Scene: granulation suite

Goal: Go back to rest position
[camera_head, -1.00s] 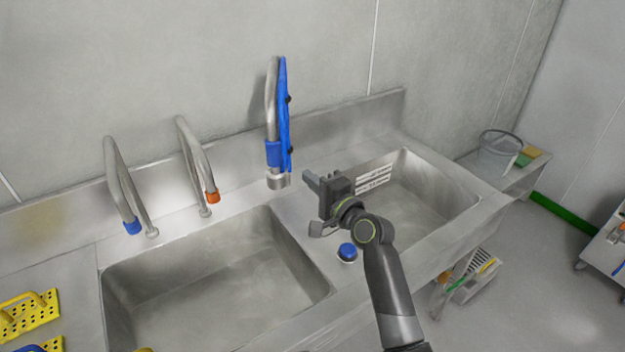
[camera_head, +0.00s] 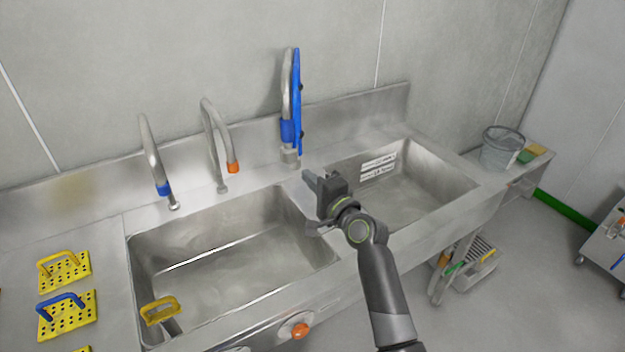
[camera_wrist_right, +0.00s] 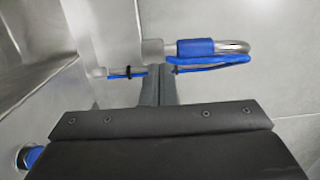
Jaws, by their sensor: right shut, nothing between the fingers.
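My right gripper (camera_head: 312,204) is shut and empty in the head view. It hangs above the divider between the two sink basins, in front of the tap with the blue sleeve and blue hose (camera_head: 297,100). In the right wrist view the closed fingers (camera_wrist_right: 158,86) point toward that tap (camera_wrist_right: 210,48), which lies beyond them. I cannot tell the exact gap, but no contact shows. My left gripper is not in view.
The left basin (camera_head: 230,255) has a yellow-handled piece (camera_head: 160,310) at its front left. The right basin (camera_head: 425,190) lies beside my right arm. Two more taps (camera_head: 155,160) (camera_head: 218,145) stand at the back. Yellow perforated plates (camera_head: 65,270) lie at left. A bucket (camera_head: 500,150) stands at right.

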